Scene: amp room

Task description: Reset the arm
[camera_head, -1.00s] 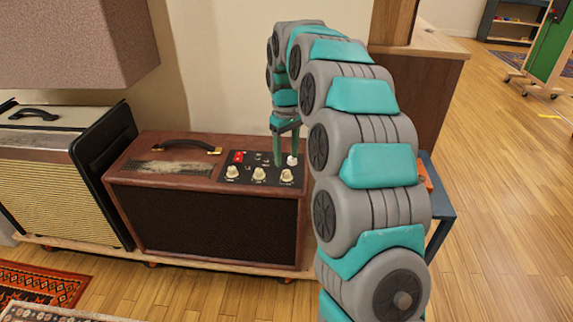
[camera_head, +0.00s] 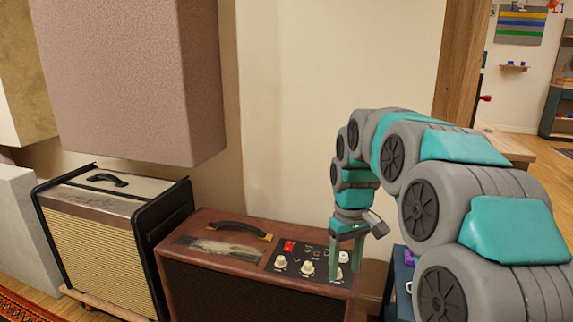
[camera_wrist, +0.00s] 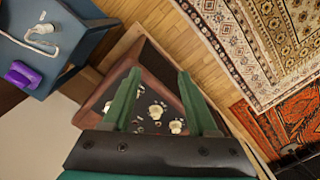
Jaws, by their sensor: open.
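My gripper (camera_head: 347,252) points down over the right end of the brown amp's control panel, with its green fingers apart and nothing between them. The brown amp (camera_head: 215,285) has a carry handle (camera_head: 240,229), a red switch (camera_head: 289,246) and several cream knobs (camera_head: 307,267) on its top. In the wrist view my gripper's fingers (camera_wrist: 155,95) are spread on either side of the panel, with cream knobs (camera_wrist: 156,111) showing between them. I cannot tell whether the fingers touch the panel. My arm arches in from the right side of the head view.
A cream-fronted amp (camera_head: 100,245) stands to the left. A large mauve box (camera_head: 130,75) hangs above. A blue table (camera_wrist: 50,60) with a purple object (camera_wrist: 22,75) and a white item (camera_wrist: 40,30) is beside the amp. Patterned rugs (camera_wrist: 240,45) lie on the floor.

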